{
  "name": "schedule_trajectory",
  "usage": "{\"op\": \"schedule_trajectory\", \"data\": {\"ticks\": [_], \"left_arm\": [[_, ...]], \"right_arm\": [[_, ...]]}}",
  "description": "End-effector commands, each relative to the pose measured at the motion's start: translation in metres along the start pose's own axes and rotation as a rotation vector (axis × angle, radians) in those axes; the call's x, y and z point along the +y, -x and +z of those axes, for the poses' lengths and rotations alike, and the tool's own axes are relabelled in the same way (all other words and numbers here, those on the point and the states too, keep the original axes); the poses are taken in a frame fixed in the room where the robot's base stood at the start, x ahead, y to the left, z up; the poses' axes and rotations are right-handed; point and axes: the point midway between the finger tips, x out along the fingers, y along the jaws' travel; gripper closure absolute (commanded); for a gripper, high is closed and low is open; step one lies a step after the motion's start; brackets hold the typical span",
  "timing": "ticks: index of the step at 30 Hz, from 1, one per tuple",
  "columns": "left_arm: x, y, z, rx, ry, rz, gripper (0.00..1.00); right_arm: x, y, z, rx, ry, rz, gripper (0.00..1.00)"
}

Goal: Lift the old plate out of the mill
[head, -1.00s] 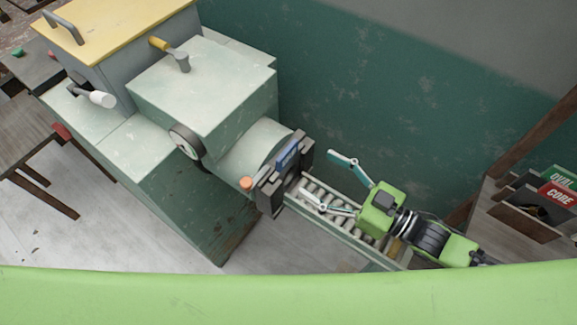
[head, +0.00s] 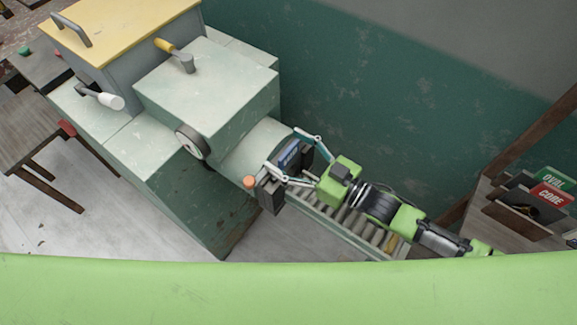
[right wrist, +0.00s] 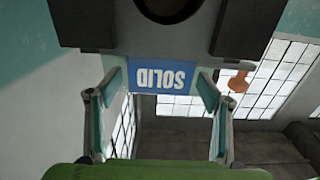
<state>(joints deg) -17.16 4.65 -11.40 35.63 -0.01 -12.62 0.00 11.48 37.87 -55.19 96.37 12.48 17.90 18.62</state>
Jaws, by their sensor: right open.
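The mill (head: 205,85) is a pale green machine with a barrel that ends in a dark mouth. The old plate (head: 289,154) sits there; its blue tab is in the head view, and the right wrist view shows the tab reading SOLID (right wrist: 160,77), upside down. My right gripper (head: 283,149) is open, with one finger on each side of the blue tab. The dark block around the tab hides the plate's lower part. My left gripper is not in view.
An orange knob (head: 249,183) sticks out beside the mouth. A roller track (head: 345,220) runs from the mouth under my right arm. A wooden rack (head: 525,222) at right holds plates labelled OVAL (head: 553,178) and CORE (head: 551,197). A green wall stands close behind.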

Motion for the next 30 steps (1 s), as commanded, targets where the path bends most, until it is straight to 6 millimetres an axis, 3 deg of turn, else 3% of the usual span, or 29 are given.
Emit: {"op": "schedule_trajectory", "data": {"ticks": [2,10,22,30], "left_arm": [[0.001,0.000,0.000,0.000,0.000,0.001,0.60],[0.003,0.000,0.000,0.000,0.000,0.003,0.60],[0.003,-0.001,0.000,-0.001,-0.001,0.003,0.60],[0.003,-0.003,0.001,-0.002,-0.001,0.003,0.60]], "right_arm": [[0.000,0.000,0.000,0.000,0.000,0.000,0.30],[0.000,0.000,0.000,0.001,0.000,0.000,1.00],[0.000,0.000,-0.008,0.007,0.001,0.000,1.00],[0.000,0.000,-0.036,0.009,0.002,-0.001,1.00]]}}
